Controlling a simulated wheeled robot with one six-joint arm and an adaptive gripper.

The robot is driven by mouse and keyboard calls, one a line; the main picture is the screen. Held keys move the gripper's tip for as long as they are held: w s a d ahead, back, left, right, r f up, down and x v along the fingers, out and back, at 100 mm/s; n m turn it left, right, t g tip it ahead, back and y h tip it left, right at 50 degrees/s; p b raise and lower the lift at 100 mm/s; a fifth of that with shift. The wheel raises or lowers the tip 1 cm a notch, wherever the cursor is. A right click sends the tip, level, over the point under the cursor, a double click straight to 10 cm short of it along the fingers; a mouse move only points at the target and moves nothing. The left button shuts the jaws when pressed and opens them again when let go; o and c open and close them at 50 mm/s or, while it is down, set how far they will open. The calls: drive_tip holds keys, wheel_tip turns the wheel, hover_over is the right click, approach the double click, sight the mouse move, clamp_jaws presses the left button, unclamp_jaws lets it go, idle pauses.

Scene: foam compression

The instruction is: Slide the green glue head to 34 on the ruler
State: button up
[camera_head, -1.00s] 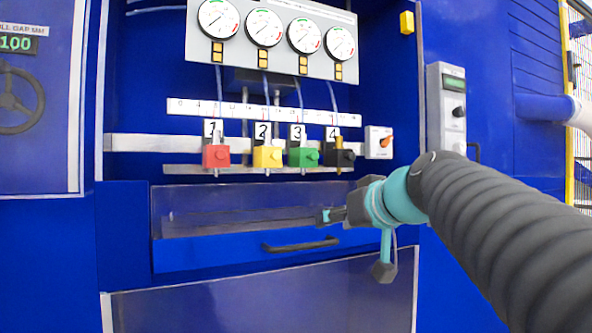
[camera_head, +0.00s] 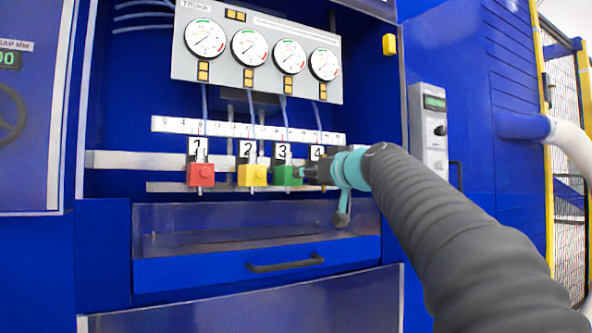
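The green glue head (camera_head: 287,176), under label 3, hangs on the horizontal rail between the yellow head and my gripper. The white ruler (camera_head: 246,130) runs above the heads; its small numbers are too blurred to read. My gripper (camera_head: 303,173) is at the right side of the green head, with its fingertips at or against it. Whether the fingers are open, shut or touching the head cannot be made out. My gripper and wrist hide the black head under label 4.
The red head (camera_head: 200,174) and yellow head (camera_head: 252,175) hang to the left on the same rail. A gauge panel (camera_head: 258,60) is above, with blue hoses running down. Below is a clear-fronted drawer with a black handle (camera_head: 286,262). A grey control box (camera_head: 429,131) is at right.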

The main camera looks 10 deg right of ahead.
drive_tip(key=shift+p+x, duration=0.55)
drive_tip(key=shift+x, duration=2)
clamp_jaws()
